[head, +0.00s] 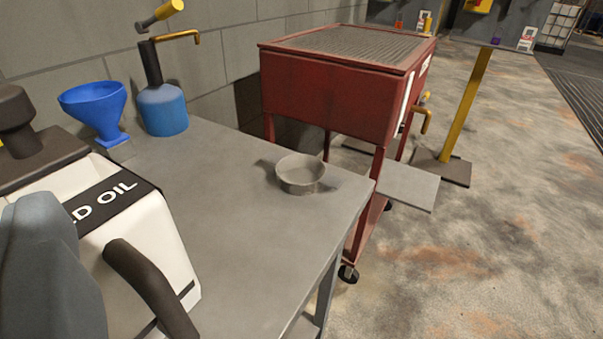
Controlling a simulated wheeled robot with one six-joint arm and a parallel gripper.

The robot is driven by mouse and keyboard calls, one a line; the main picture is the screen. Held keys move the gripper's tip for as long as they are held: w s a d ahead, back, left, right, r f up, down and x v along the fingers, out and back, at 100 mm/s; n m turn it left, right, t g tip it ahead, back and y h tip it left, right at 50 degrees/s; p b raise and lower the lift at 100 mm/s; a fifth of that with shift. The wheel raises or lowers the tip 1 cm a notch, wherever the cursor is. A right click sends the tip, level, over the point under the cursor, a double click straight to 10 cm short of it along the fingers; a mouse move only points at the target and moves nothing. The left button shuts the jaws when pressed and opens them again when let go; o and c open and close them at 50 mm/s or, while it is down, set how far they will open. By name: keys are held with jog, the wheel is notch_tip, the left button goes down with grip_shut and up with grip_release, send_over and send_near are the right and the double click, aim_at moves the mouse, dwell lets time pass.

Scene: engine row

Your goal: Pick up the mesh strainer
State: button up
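A small round grey bowl-shaped thing (301,174) sits upright on the grey workbench (235,235), near its far right corner. It fits the mesh strainer, but I cannot make out any mesh. Nothing touches it or blocks it from view. I do not see my gripper's fingers in the head view, so its place relative to the strainer is not shown.
A white container marked "OIL" (165,235) and a blue-grey shape (38,270) fill the near left. A blue funnel (95,108) and blue pump bottle (163,110) stand behind. A red wheeled cart (325,90) stands beyond the bench. The bench middle is clear.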

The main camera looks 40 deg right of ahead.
jog(key=o, duration=0.7)
jog(key=shift+w+d, duration=0.25)
jog(key=shift+w, duration=0.05)
jog(key=o, duration=0.6)
jog(key=w+d+g, duration=0.1)
jog(key=w+d, duration=0.1)
jog(key=w+d+g+h, duration=0.1)
jog(key=w, duration=0.1)
jog(key=shift+w+d+f+g+h, duration=0.15)
jog(key=shift+w+d+g+h, duration=0.15)
jog(key=shift+d, duration=0.05)
jog(key=w+d+f+n+g+y, duration=0.1)
jog(key=w+d+f+g, duration=0.2)
jog(key=d, duration=0.6)
jog(key=w+d+f+n+g+y, duration=0.15)
jog(key=w+d+g, duration=0.25)
jog(key=d, duration=0.5)
jog(key=w+d+f+n+g+y, duration=0.1)
jog(key=w+d+f+n+g, duration=0.2)
jog(key=d, duration=0.6)
jog(key=m, duration=0.1)
send_near(297, 178)
jog(key=shift+w+a+f+g, duration=0.2)
jog(key=shift+a+f+g, duration=0.15)
jog(key=shift+f, duration=0.25)
jog(key=shift+w+x, duration=0.15)
jog(key=shift+x, duration=1.1)
jog(key=shift+w+x, duration=0.15)
jog(key=shift+x, duration=1.15)
